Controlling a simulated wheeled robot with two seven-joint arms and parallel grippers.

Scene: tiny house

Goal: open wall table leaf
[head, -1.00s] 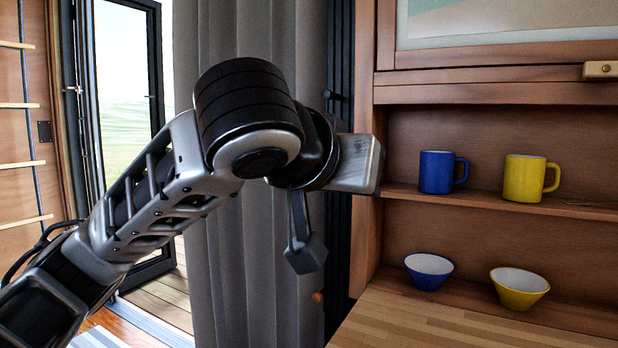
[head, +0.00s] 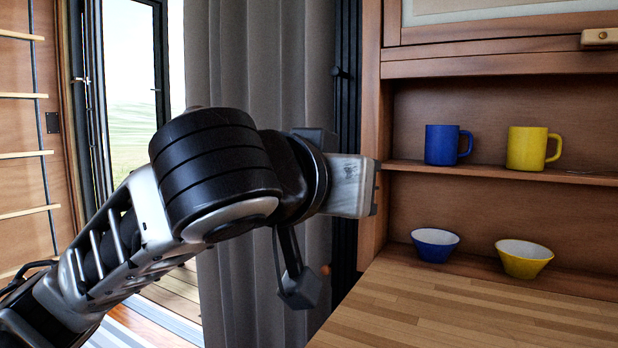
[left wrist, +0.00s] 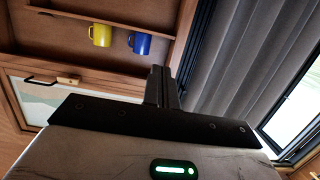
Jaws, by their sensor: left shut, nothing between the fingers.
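A striped wooden board, apparently the table leaf (head: 465,306), lies flat at the lower right of the head view, in front of the shelf unit (head: 372,226). Its front edge is out of the picture. My left gripper (head: 376,187) is in front of the shelf unit's left side post, above the board's far left corner. I cannot tell whether it touches the post. In the left wrist view its dark fingers (left wrist: 162,88) are together with nothing between them. The board does not show there. My right gripper is not in view.
A blue mug (head: 442,145) and a yellow mug (head: 526,149) stand on the shelf. A blue bowl (head: 435,246) and a yellow bowl (head: 523,260) sit below. A framed panel (head: 520,32) with a handle (head: 600,38) is above. A grey curtain (head: 265,70) hangs left.

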